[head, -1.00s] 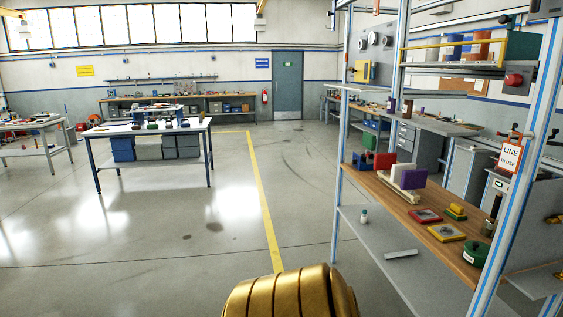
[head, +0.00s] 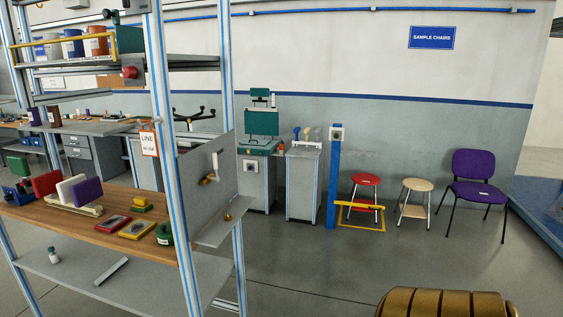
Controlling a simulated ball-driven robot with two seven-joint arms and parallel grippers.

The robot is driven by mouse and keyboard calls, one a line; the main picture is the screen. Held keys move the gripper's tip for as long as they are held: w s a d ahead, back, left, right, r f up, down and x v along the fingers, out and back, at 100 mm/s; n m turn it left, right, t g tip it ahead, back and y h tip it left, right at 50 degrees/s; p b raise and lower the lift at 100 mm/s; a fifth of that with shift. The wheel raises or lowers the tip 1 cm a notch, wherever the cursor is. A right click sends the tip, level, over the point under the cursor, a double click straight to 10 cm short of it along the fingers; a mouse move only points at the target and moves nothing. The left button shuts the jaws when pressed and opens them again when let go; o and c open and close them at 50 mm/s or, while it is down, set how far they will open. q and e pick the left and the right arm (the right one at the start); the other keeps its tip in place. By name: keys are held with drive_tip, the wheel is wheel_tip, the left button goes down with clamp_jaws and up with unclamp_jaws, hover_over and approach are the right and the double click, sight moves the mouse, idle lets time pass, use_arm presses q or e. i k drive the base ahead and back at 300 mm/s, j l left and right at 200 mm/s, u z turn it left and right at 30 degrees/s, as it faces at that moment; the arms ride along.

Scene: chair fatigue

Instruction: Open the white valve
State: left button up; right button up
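I cannot pick out a white valve for certain. A small pale handle (head: 215,162) with a brass-coloured part below it is on the grey side panel (head: 222,195) of the shelf rack. It is too small to tell its exact form or whether it is open. Several small upright pieces, one blue and others pale (head: 306,133), stand on a grey cabinet (head: 303,185) by the back wall. Neither of my grippers is in view.
The rack's wooden shelf (head: 120,238) holds coloured blocks. A green machine (head: 262,125) stands behind it. A blue post (head: 333,180), red stool (head: 365,182), pale stool (head: 415,187) and purple chair (head: 475,180) are along the wall.

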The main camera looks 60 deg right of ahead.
sight(215, 166)
drive_tip(key=z, duration=1.5)
